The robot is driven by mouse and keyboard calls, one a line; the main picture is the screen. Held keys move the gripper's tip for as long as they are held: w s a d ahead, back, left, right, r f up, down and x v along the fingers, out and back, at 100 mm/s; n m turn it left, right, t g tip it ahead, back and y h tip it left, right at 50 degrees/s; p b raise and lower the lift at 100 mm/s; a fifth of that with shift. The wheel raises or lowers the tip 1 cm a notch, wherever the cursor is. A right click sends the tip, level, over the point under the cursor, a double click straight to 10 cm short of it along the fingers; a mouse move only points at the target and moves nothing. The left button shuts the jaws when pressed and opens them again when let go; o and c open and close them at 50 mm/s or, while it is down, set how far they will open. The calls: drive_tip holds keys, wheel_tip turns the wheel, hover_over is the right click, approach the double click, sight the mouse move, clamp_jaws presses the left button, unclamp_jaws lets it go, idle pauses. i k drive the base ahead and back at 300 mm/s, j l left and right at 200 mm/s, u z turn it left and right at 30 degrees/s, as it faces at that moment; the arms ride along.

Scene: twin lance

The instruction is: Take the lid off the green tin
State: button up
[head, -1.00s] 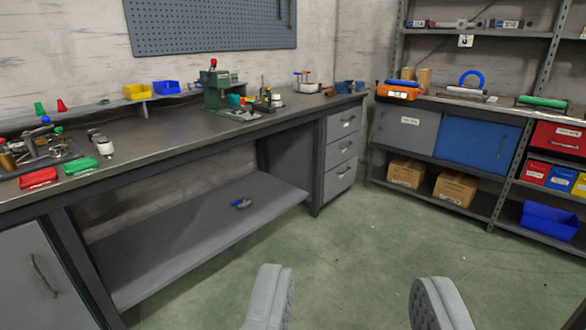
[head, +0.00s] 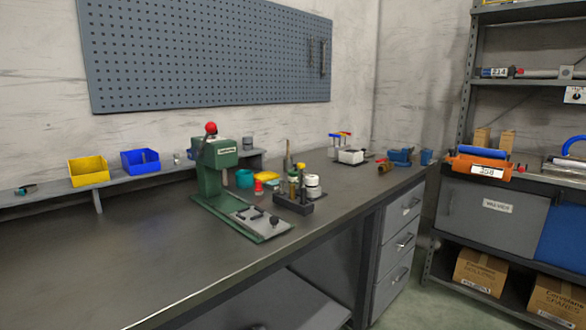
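I cannot make out a thing in view that is surely the green tin. A small teal round container (head: 245,179) stands on the dark workbench (head: 100,265), just right of the green press (head: 210,180) and partly behind it. I cannot tell whether it has a lid. The flat green box at the bench's left end in the earlier frame is out of view. My gripper is not in view.
A black holder (head: 293,203) with bottles stands right of the press. Yellow (head: 88,172) and blue (head: 140,161) bins sit on the raised rear shelf. The bench's left part is clear. A drawer unit (head: 398,245) is at right.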

sight(294, 171)
drive_tip(key=i+l, duration=0.15)
drive_tip(key=i, duration=0.3)
drive_tip(key=i+l+u, duration=0.15)
drive_tip(key=i, duration=0.35)
drive_tip(key=i+l, duration=0.2)
drive_tip(key=i, duration=0.25)
drive_tip(key=i+l+u, duration=0.15)
drive_tip(key=i, duration=0.35)
drive_tip(key=i+l, duration=0.3)
drive_tip(key=i, duration=0.15)
drive_tip(key=u, duration=0.05)
